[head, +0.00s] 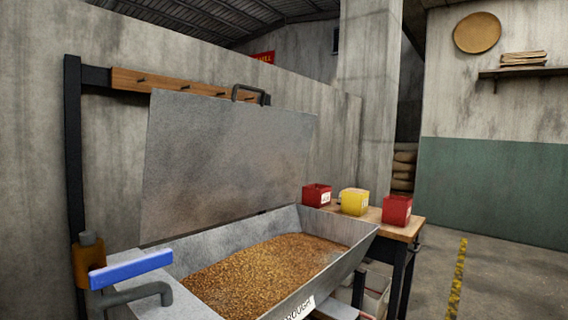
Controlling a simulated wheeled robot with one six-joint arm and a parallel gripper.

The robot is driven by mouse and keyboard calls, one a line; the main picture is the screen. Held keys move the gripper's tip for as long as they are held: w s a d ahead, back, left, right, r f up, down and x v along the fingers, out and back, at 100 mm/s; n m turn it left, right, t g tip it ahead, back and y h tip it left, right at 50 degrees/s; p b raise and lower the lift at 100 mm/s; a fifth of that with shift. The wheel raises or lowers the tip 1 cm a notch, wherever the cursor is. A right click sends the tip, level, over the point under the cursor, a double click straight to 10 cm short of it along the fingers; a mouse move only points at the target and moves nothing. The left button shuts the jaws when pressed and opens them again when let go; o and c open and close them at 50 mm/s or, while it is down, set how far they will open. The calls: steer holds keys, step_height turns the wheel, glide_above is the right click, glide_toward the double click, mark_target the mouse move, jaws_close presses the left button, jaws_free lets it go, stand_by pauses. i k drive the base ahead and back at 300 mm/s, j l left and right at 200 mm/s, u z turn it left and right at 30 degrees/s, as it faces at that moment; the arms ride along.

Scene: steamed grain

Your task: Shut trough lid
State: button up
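The trough (340,232) is a grey metal bin with sloped walls, holding a layer of brown grain (255,275). Its lid (225,160) is a flat grey metal sheet standing up at the trough's back edge, leaning near the wall, so the trough is open. A dark handle (250,94) sits on the lid's top edge. My gripper is not visible in the head view.
A blue-handled valve (130,268) and grey pipe stand at the trough's left front. A wooden table (400,228) with two red boxes (397,209) and a yellow box (354,201) adjoins the right end. The floor at right is clear.

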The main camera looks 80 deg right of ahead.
mark_target(208, 161)
steer(key=z, duration=1.95)
